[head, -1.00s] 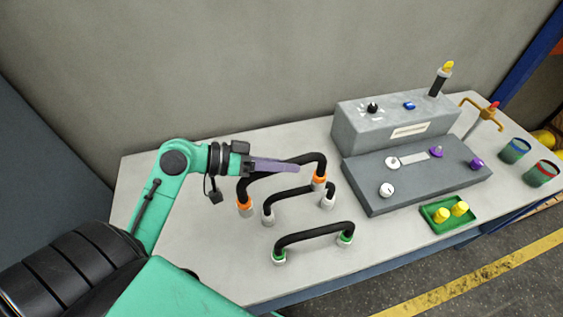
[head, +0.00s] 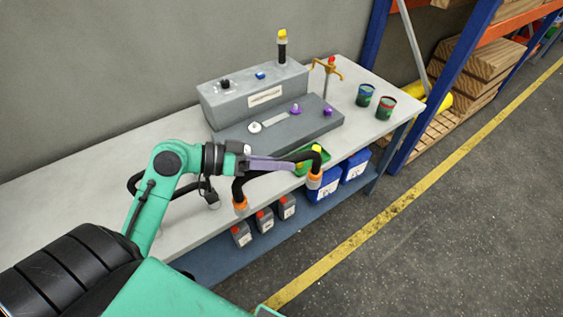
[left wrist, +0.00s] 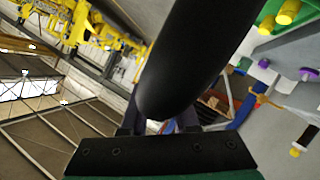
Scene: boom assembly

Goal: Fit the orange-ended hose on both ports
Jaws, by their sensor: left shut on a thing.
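The orange-ended hose (head: 239,187) is a black U-shaped hose with orange and white end fittings (head: 240,204). My left gripper (head: 283,165) is shut on its middle, and both ends hang down. In the head view it is in front of the bench's near edge. The hose's black body (left wrist: 195,55) fills the middle of the left wrist view. The dark grey panel (head: 312,128) on the bench bears a white port (head: 255,127) and two purple ports (head: 295,109). My gripper and arm hide part of the panel's near side. My right gripper is not in view.
A grey box (head: 235,103) stands behind the panel. A green tray (head: 303,156) is partly hidden behind the gripper. Two cans (head: 364,95) and a tap (head: 328,68) are at the right. Grey containers (head: 264,219) and blue bins (head: 353,166) sit on the lower shelf.

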